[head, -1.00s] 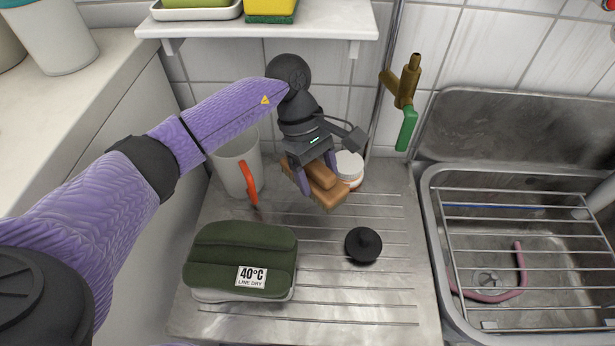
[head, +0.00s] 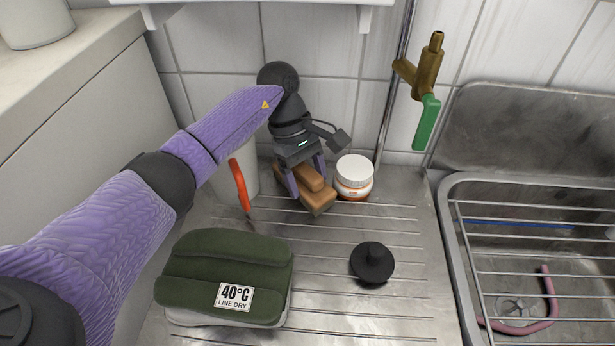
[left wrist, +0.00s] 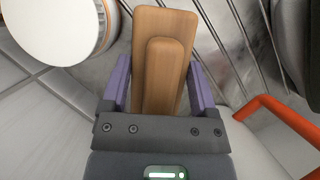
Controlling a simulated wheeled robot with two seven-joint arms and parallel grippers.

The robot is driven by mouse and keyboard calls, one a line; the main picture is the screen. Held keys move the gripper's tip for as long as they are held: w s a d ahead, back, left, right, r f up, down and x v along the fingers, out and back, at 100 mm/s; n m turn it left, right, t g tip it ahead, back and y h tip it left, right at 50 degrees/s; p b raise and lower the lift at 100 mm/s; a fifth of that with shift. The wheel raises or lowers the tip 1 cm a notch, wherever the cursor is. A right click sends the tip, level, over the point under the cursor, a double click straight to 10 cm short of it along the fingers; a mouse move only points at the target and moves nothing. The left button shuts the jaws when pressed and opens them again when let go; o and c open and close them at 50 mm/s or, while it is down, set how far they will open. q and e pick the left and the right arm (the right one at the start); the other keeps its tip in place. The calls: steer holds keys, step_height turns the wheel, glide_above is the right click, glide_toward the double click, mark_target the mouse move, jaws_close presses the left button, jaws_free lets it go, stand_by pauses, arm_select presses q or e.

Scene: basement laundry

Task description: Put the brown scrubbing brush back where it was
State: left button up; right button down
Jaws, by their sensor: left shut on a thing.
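The brown scrubbing brush (head: 317,197) is a wooden block with a raised grip on top. My left gripper (head: 306,180) is shut on that grip, with a purple finger on each side. The brush is at the back of the ribbed metal drainboard (head: 330,233), low over it; I cannot tell whether it touches. In the left wrist view the brush (left wrist: 165,35) lies between the fingers of the left gripper (left wrist: 160,85). My right gripper is not in view.
A white-lidded jar (head: 354,177) stands just right of the brush. A pale jug with an orange handle (head: 240,187) is at its left. A black plunger-like stopper (head: 372,263) and a green folded pad (head: 225,270) lie in front. A brass tap (head: 425,75) is at the right.

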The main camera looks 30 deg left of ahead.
mark_target(304, 166)
arm_select(q)
steer(key=o, duration=1.2)
steer(key=shift+f, duration=0.1)
steer(key=p+v, duration=0.2)
steer(key=v, duration=0.5)
steer(key=shift+d, duration=0.15)
steer(key=shift+w+a+r+p, duration=0.1)
steer(key=shift+a+r+p, duration=0.2)
steer(key=shift+r, duration=0.1)
